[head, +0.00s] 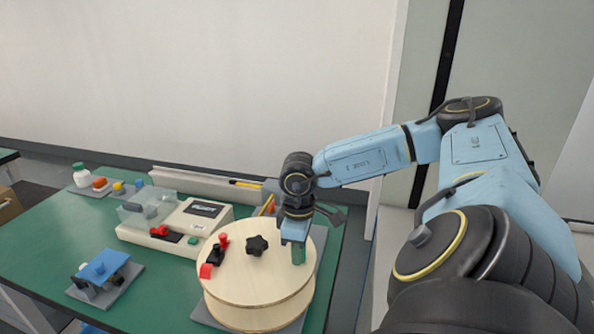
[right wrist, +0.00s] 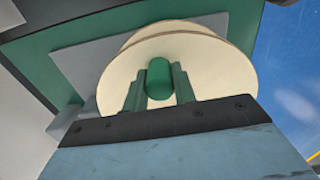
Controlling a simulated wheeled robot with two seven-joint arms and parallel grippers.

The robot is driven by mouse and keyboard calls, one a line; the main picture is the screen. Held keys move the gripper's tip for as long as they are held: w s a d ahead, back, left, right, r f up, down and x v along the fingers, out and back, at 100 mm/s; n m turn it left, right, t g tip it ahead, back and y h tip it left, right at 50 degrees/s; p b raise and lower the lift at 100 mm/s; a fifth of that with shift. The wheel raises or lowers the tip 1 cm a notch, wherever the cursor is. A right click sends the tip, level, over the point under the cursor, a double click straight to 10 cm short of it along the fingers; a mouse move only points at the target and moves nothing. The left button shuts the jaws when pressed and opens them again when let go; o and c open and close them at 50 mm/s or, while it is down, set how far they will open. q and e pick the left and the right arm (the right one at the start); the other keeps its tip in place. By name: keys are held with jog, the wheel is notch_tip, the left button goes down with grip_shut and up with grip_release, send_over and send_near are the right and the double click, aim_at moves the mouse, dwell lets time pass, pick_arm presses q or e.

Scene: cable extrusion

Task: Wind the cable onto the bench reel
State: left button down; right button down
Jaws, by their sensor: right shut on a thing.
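The bench reel (head: 258,270) is a pale wooden drum on a grey base plate at the table's front right. A black star knob (head: 257,245) sits at its centre. A green upright handle (head: 298,254) stands near the reel's right rim. My right gripper (head: 297,243) comes down over this handle and is shut on it. In the right wrist view the green handle (right wrist: 159,78) sits between the two fingers, with the reel (right wrist: 190,55) behind. A red and black clamp (head: 215,256) is on the reel's left top. I cannot make out the cable. My left gripper is not in view.
A beige machine (head: 180,230) with a clear cover and red lever stands left of the reel. A blue fixture (head: 100,270) on a grey plate is at front left. Small bottles (head: 82,175) stand at back left. The green table (head: 40,240) is bare at left.

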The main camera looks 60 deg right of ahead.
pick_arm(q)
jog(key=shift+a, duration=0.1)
pick_arm(e)
jog(key=shift+w, duration=0.1)
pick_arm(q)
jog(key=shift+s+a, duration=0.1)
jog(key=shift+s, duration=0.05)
pick_arm(e)
jog(key=c, duration=1.1)
grip_release()
jog(key=shift+c, duration=0.2)
jog(key=shift+r, duration=0.25)
notch_tip(320, 180, up, 7)
jog(key=p, duration=0.6)
pick_arm(q)
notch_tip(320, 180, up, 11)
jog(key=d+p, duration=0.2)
jog(key=p, duration=0.3)
pick_arm(e)
notch_tip(320, 180, up, 6)
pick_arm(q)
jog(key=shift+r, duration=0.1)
